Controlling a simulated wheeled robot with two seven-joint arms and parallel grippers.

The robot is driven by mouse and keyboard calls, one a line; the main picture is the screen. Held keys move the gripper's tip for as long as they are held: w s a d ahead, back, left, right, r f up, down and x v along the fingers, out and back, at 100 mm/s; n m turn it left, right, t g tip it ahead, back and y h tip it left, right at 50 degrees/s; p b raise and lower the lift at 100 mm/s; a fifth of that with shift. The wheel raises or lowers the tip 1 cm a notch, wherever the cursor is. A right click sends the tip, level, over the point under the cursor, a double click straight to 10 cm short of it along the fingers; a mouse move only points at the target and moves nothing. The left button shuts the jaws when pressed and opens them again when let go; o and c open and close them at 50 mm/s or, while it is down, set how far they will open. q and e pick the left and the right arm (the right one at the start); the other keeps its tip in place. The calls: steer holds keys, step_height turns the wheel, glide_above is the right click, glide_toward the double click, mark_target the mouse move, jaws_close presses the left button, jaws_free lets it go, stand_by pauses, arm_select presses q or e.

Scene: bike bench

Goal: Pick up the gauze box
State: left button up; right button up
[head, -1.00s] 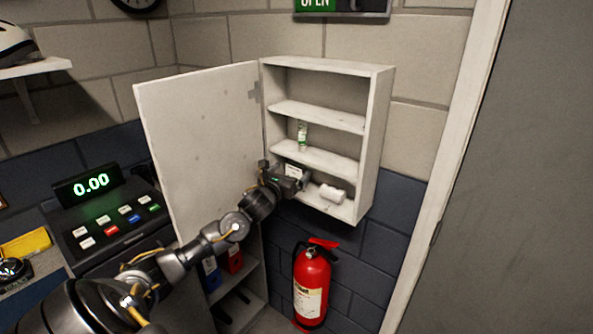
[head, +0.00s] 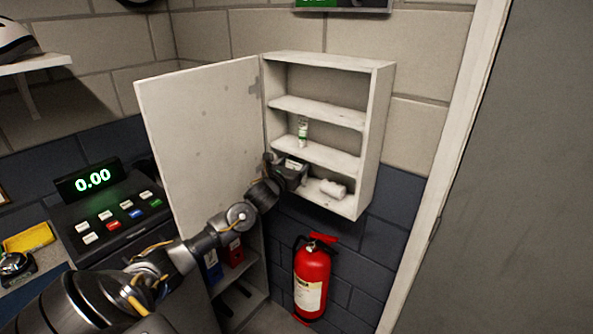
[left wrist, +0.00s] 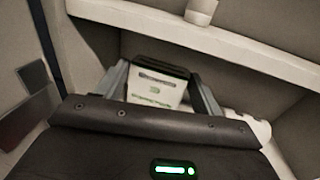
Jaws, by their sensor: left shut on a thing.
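The gauze box (left wrist: 157,88) is a small white box with green print and a dark top edge. It shows between the two fingers of my left gripper (left wrist: 160,92) in the left wrist view, and the gripper is shut on it. In the head view my left gripper (head: 284,166) is at the left of the cabinet's bottom compartment, and only a small pale part of the box (head: 293,163) shows above it. Whether the box touches the shelf floor is hidden. My right gripper is not in view.
The white wall cabinet (head: 377,130) has its door (head: 203,135) open to the left. A white roll (head: 333,188) lies right of the gripper on the cabinet floor. A small green-and-white tube (head: 302,132) stands on the shelf above. A red fire extinguisher (head: 312,278) is below.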

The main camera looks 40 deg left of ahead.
mark_target(293, 153)
arm_select(q)
steer(key=shift+r, duration=0.1)
step_height(293, 153, up, 4)
steer(key=p, duration=0.3)
steer(key=shift+r, duration=0.1)
steer(key=f+p+v, duration=0.1)
steer(key=v, duration=1.7)
